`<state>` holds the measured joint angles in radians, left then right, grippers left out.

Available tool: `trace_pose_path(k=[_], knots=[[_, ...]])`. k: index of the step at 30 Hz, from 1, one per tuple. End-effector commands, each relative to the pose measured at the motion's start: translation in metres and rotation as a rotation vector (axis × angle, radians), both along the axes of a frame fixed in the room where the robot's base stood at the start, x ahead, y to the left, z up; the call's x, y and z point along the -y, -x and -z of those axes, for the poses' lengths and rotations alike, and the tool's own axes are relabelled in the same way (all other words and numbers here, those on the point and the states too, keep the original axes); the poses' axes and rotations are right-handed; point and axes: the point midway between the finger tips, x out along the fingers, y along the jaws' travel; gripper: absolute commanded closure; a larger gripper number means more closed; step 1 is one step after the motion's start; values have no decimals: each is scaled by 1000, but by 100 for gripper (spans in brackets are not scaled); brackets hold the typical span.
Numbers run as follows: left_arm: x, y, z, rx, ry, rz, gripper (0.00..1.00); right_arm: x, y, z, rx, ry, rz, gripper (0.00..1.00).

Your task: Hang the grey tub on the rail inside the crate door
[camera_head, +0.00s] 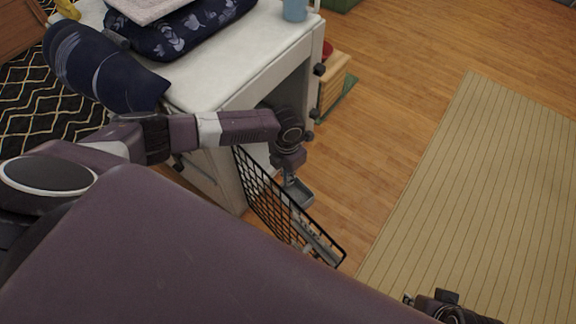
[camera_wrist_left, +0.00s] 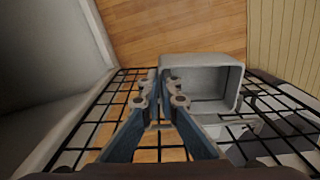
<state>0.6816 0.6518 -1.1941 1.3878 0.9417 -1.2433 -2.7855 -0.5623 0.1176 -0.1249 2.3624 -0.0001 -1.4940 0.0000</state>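The grey tub (camera_head: 299,192) is held beside the black wire crate door (camera_head: 262,193), which stands open. In the left wrist view the tub (camera_wrist_left: 203,62) shows its empty inside, above the door's grid (camera_wrist_left: 85,138). My left gripper (camera_wrist_left: 160,84) is shut on the tub's left wall, with one finger inside the tub and one outside. In the head view my left gripper (camera_head: 291,174) is partly hidden by its own wrist. A pale grey form (camera_head: 315,240) lies along the door's lower end; I cannot tell whether it is the rail. Part of my right arm (camera_head: 450,306) shows at the bottom edge.
A white cabinet (camera_head: 225,75) stands left of the door, with dark patterned cushions (camera_head: 185,32) and a blue cup (camera_head: 295,10) on top. A wooden box (camera_head: 334,82) is beyond it. Wooden floor and a beige striped rug (camera_head: 480,170) lie open to the right.

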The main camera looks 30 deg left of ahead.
Motion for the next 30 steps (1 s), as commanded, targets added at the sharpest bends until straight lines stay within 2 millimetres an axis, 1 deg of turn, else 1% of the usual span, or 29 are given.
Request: trace_pose_path(k=[7, 12, 14, 23, 26, 30], knots=[[0, 0, 0, 0, 0, 0, 100, 0, 0, 0, 0, 0, 0, 78], [0, 0, 0, 0, 0, 0, 81, 0, 0, 0, 0, 0, 0, 78], [0, 0, 0, 0, 0, 0, 75, 0, 0, 0, 0, 0, 0, 78], [0, 0, -2, 0, 0, 0, 75, 0, 0, 0, 0, -1, 0, 78], [-1, -1, -10, 2, 0, 1, 75, 0, 0, 0, 0, -1, 0, 78], [-1, -1, -34, 4, 0, 1, 75, 0, 0, 0, 0, -1, 0, 78]])
